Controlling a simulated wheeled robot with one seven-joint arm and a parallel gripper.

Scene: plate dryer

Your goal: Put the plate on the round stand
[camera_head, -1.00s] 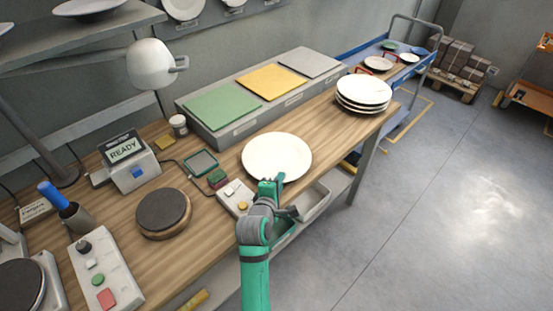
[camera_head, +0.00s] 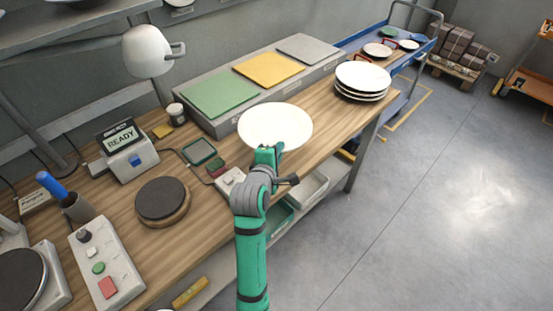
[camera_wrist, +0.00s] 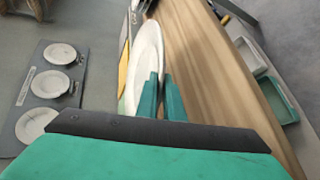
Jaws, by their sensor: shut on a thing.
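A white plate (camera_head: 275,125) is held by its near rim in my gripper (camera_head: 268,156), over the wooden bench. In the wrist view the same plate (camera_wrist: 148,55) shows edge-on, with its rim between the green fingers of my gripper (camera_wrist: 162,92). The fingers are shut on it. A round stand (camera_head: 162,199) with a dark top and wooden base sits on the bench, left of and nearer than the plate. It is empty. The plate hides part of the bench behind it.
A stack of several plates (camera_head: 362,80) stands at the bench's right end. A grey box with green, yellow and grey pads (camera_head: 268,68) lies along the back. A control panel (camera_head: 105,262), a blue-handled tool (camera_head: 62,198) and a READY display (camera_head: 122,142) surround the stand.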

